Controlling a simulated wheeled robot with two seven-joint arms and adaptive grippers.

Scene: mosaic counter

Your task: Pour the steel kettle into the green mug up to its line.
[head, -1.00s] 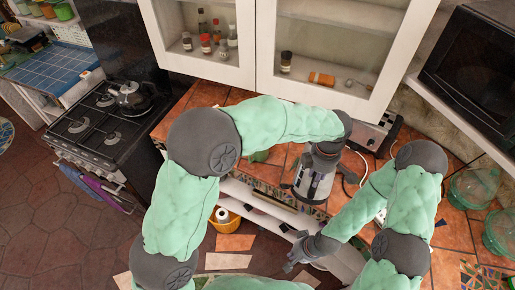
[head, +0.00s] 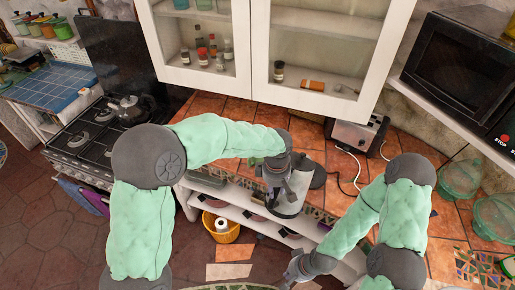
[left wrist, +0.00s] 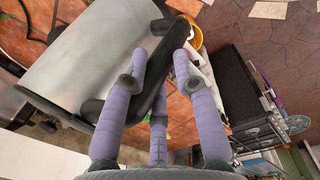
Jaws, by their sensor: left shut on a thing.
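The steel kettle (head: 290,203), a pale metal body with dark trim, is held at the counter's front edge in the head view. My left gripper (head: 277,180) is shut on its black handle. In the left wrist view the kettle's body (left wrist: 85,60) fills the upper left, and the fingers of my left gripper (left wrist: 160,62) close round the handle. The kettle looks close to upright; I cannot tell its exact tilt. My right gripper (head: 297,268) is low in front of the counter, apart from the kettle; its opening is unclear. I cannot make out the green mug.
A toaster (head: 355,133) stands at the back of the tiled counter (head: 335,205), with a pale cord in front. A dark round thing (head: 316,176) is beside the kettle. A yellow basket (head: 221,236) is below. The stove (head: 95,140) is at left, the cabinet (head: 325,55) above.

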